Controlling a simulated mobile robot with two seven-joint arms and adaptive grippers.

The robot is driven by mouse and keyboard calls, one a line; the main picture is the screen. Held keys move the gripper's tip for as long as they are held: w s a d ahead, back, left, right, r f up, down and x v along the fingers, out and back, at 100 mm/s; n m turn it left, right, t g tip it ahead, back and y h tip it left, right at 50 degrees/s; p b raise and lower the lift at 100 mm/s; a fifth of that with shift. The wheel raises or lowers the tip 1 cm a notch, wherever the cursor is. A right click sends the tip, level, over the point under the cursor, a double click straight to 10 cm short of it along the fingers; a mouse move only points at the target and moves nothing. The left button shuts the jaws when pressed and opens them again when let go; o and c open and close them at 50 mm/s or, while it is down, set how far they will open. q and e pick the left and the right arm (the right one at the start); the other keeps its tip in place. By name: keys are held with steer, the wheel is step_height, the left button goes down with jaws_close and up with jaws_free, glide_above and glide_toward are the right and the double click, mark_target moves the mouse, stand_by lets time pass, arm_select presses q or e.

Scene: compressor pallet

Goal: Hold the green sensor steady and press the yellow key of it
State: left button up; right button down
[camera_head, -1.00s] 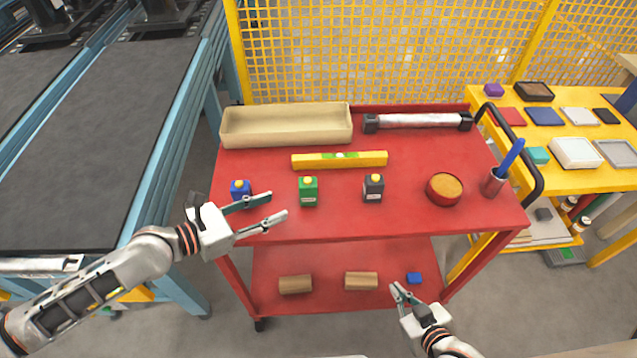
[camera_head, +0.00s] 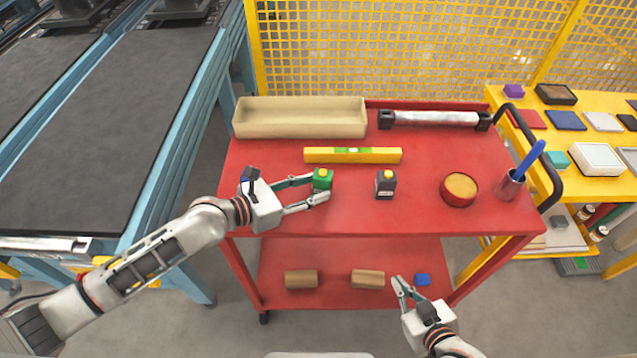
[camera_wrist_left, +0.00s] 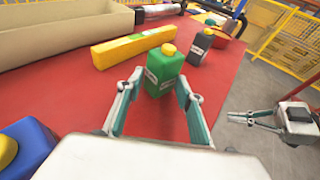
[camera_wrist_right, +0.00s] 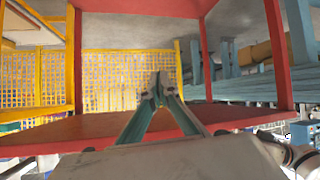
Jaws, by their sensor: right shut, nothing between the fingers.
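The green sensor (camera_head: 322,180) stands upright on the red cart top, its yellow key (camera_head: 323,172) facing up. In the left wrist view the green sensor (camera_wrist_left: 165,72) is between the fingertips of my left gripper (camera_wrist_left: 158,92). My left gripper (camera_head: 308,188) is open, one finger on each side of the sensor; contact with either finger is not clear. My right gripper (camera_head: 401,284) is low in front of the cart, near the lower shelf, far from the sensor. In the right wrist view its fingertips (camera_wrist_right: 160,86) meet with nothing between them.
On the cart top (camera_head: 260,205) a black sensor (camera_head: 385,185) stands right of the green one, a yellow level (camera_head: 352,155) and beige bin (camera_head: 300,120) behind. A blue sensor (camera_wrist_left: 25,150) is left of my left gripper. Wooden blocks (camera_head: 301,279) lie on the lower shelf.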

arm_select(q)
steer(key=shift+w+d+f, duration=0.25)
steer(key=shift+w+d, duration=0.1)
steer(key=shift+d, duration=0.15)
steer(key=c, duration=0.6)
stand_by(1.2)
